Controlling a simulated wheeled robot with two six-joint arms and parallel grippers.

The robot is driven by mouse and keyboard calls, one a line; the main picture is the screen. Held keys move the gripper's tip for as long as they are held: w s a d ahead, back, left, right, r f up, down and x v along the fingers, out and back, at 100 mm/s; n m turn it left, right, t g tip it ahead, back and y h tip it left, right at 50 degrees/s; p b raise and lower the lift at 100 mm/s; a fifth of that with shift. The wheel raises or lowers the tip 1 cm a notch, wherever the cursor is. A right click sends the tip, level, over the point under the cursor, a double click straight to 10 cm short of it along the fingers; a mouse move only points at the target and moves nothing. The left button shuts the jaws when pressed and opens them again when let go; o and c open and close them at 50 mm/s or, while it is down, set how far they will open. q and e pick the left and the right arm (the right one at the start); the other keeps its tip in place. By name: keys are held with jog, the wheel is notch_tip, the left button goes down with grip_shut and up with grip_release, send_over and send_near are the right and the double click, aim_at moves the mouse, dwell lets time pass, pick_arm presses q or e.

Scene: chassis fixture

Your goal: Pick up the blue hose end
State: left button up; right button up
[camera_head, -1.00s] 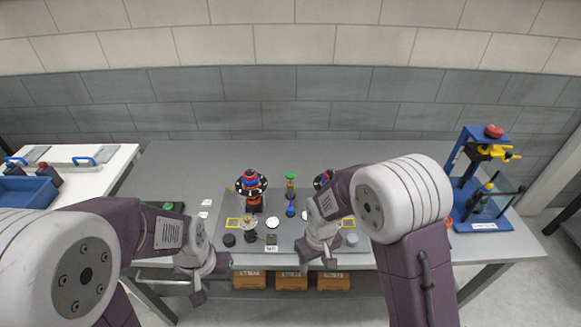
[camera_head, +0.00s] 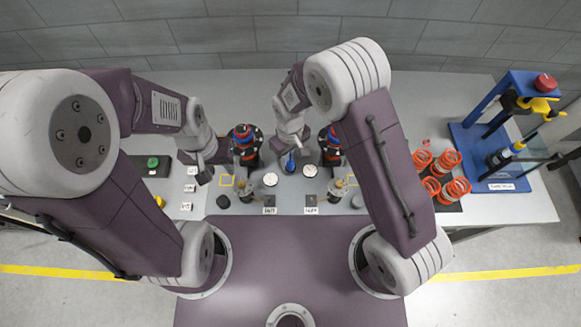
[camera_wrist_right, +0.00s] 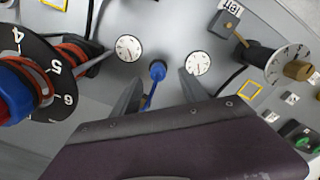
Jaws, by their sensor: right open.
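The blue hose end (camera_head: 290,163) stands near the middle of the grey fixture plate, between two white round dials. In the right wrist view the blue hose end (camera_wrist_right: 157,70) has a rounded blue head and a thin blue stem running down between my fingers. My right gripper (camera_head: 291,151) is open just above it; in the wrist view the right gripper (camera_wrist_right: 160,78) has one finger on each side, with gaps visible. The lower stem is partly hidden by the gripper body. My left gripper (camera_head: 204,176) hangs over the plate's left side, apart from the hose end; its finger gap is unclear.
Red, blue and black numbered dial posts stand at left (camera_head: 245,142) and right (camera_head: 330,140) of the hose end. Orange coils (camera_head: 443,172) and a blue press stand (camera_head: 505,125) are at the right. A green button box (camera_head: 152,164) is at the left.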

aim_at(291, 163)
jog(key=shift+w+f, duration=0.2)
jog(key=shift+w, duration=0.05)
notch_tip(291, 163, down, 5)
jog(key=b, duration=0.4)
jog(key=shift+s+d+f+b, duration=0.1)
jog(key=shift+d+f+b, duration=0.05)
jog(key=shift+b, duration=0.15)
jog(key=shift+r, duration=0.2)
jog(key=shift+c, duration=0.9)
grip_shut()
